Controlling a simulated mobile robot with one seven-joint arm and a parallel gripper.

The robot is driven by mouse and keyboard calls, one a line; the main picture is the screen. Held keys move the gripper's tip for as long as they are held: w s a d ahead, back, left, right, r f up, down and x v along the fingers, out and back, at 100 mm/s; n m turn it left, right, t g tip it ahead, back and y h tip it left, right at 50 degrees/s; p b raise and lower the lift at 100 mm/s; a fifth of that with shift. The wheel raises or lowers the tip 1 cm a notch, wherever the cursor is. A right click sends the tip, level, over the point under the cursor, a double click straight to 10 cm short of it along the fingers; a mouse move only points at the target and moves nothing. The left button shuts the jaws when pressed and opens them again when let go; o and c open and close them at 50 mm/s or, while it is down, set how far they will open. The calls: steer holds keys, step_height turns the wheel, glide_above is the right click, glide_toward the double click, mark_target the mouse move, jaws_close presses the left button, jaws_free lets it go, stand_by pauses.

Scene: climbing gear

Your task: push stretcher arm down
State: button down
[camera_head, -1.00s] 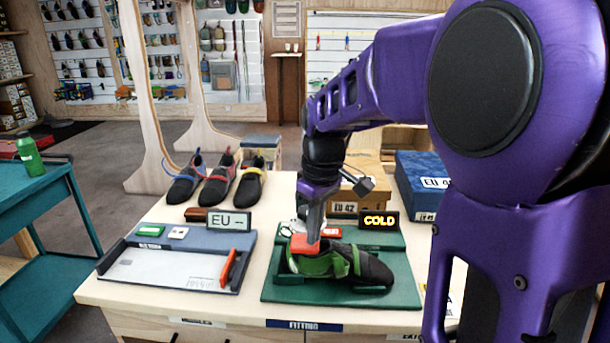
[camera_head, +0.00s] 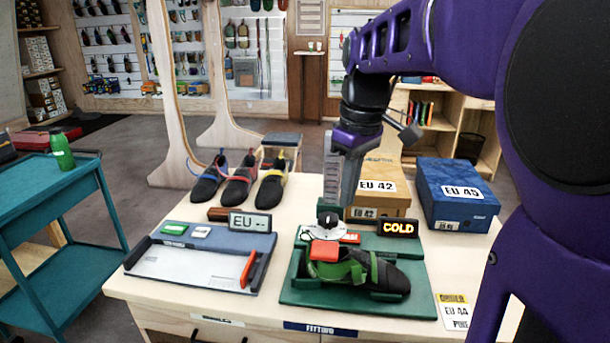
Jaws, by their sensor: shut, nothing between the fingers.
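The stretcher is a green base (camera_head: 310,295) on the wooden table, with a dark shoe with green straps (camera_head: 372,273) lying in it. The stretcher arm appears to be the piece with a red-orange pad (camera_head: 324,251), which sits low over the shoe's left, heel end. A white dial with a black knob (camera_head: 327,226) stands behind the pad, next to a sign reading COLD (camera_head: 398,228). My gripper (camera_head: 349,197) is shut and empty. It points down above and slightly right of the dial, apart from the pad and shoe.
A blue-grey measuring board (camera_head: 205,262) with a red slider and an EU display lies to the left. Three shoes (camera_head: 238,183) stand behind it. An EU 42 box (camera_head: 376,192) and a blue EU 45 box (camera_head: 455,196) stand close behind the stretcher. A teal cart (camera_head: 50,190) is far left.

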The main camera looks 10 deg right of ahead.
step_height(320, 180, up, 6)
steer(key=shift+s+d+p, duration=0.15)
steer(key=shift+s+p, duration=0.1)
steer(key=shift+p, duration=0.2)
